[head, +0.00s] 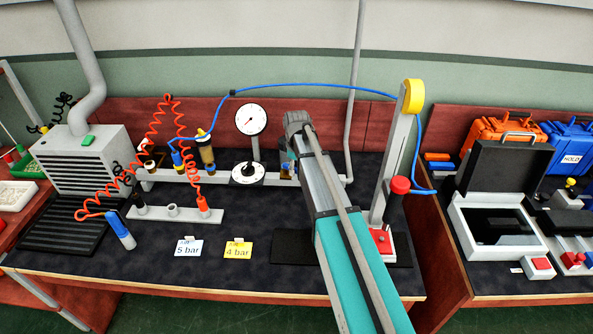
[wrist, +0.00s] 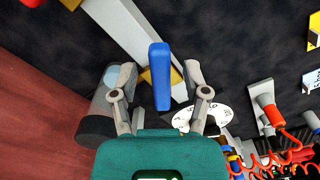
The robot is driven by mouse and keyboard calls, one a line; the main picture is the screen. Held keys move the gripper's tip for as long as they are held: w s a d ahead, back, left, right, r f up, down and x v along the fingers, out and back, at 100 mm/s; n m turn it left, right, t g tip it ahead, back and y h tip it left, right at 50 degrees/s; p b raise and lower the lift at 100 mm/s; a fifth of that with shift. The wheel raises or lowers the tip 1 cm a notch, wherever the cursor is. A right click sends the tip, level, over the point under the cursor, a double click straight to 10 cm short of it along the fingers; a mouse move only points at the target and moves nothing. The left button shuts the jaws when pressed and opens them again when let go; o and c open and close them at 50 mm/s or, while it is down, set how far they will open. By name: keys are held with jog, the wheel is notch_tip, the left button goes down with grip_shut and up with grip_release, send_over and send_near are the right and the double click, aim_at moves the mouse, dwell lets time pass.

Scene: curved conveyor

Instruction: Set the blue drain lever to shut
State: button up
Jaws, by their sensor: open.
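The blue drain lever (wrist: 160,78) shows in the wrist view as a narrow blue bar, long side nearly vertical in the picture. It crosses a pale grey rail (wrist: 128,28), with a yellow part (wrist: 177,76) behind it. My gripper (wrist: 159,68) is open, with one finger on each side of the lever in the picture. Gaps show between lever and fingers; I cannot tell if the fingertips are at its depth. In the head view my arm covers the lever and the fingers.
A grey cylinder with a clear part (wrist: 101,110) stands close to my left finger in the wrist view. A round white dial (head: 247,173) is left of my arm, below a gauge (head: 251,119). A grey post (head: 391,160) with a red-topped knob (head: 400,185) stands right.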

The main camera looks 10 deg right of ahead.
grip_shut()
dwell(0.4)
